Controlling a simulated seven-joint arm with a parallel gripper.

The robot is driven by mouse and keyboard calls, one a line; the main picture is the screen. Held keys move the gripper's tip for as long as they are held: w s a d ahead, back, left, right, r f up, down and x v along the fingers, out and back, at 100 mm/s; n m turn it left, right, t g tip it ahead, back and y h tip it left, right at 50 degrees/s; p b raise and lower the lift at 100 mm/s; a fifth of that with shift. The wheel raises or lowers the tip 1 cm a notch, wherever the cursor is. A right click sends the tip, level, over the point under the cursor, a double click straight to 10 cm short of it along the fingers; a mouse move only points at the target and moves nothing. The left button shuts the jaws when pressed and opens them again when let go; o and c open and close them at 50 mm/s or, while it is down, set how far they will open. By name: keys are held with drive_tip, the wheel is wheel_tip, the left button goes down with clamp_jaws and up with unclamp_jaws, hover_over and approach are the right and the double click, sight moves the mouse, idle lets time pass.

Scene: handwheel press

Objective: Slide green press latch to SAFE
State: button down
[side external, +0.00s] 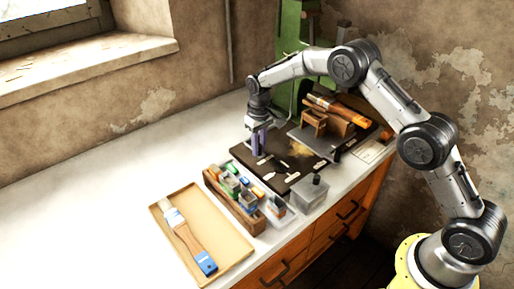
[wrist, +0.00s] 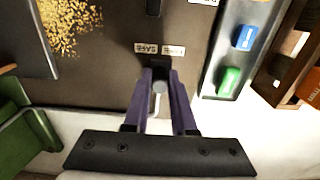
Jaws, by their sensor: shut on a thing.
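In the wrist view, my gripper (wrist: 161,76) has its purple fingers closed on a small dark knob (wrist: 160,66), which appears to be the press latch. A pale stem shows below the knob between the fingers. A white label reading SAFE (wrist: 148,48) lies just beyond the fingertips, with another small label (wrist: 174,50) to its right. In the side external view, my gripper (side external: 258,152) points down at the far left part of the dark board (side external: 272,178); the latch is too small to make out there. The green press (side external: 289,50) stands behind my arm.
A wooden rack (side external: 243,217) of coloured blocks and a clear box (side external: 308,194) stand beside the board. A metal plate (wrist: 25,40) lies left in the wrist view. The left tabletop is clear.

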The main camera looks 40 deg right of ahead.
drive_tip(key=shift+d, duration=0.9)
drive_tip(key=shift+c, duration=0.4)
unclamp_jaws()
wheel_tip(320, 180, up, 8)
idle(0.3)
drive_tip(key=shift+r, duration=0.1)
